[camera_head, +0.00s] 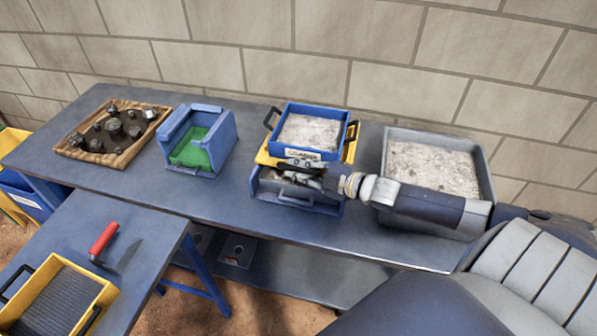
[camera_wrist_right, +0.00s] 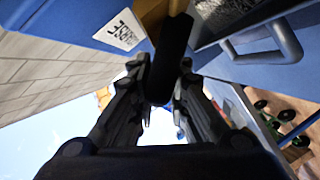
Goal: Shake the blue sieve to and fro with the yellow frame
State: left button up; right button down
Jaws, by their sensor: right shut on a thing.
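The blue sieve (camera_head: 312,132) holds pale grey grit and has a black handle at each side. It sits in the yellow frame (camera_head: 264,157), above a blue box with a grey handle (camera_head: 296,201). My right gripper (camera_head: 304,171) is at the front of this stack. In the right wrist view, my right gripper (camera_wrist_right: 163,82) is shut on a black handle (camera_wrist_right: 172,58) that seems to belong to the yellow frame (camera_wrist_right: 158,14). The sieve's blue wall with a white label (camera_wrist_right: 121,31) is beside it. My left gripper is not in view.
A grey tray of grit (camera_head: 437,161) stands close on the right. A blue box with green inside (camera_head: 211,145) and a wooden tray of dark rocks (camera_head: 111,169) stand left. A red-handled trowel (camera_head: 106,244) and a yellow sieve (camera_head: 102,302) are on the near table (camera_head: 150,225).

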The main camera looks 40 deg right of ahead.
jog(key=c, duration=1.6)
grip_release()
jog(key=shift+o, duration=0.2)
jog(key=v, duration=1.2)
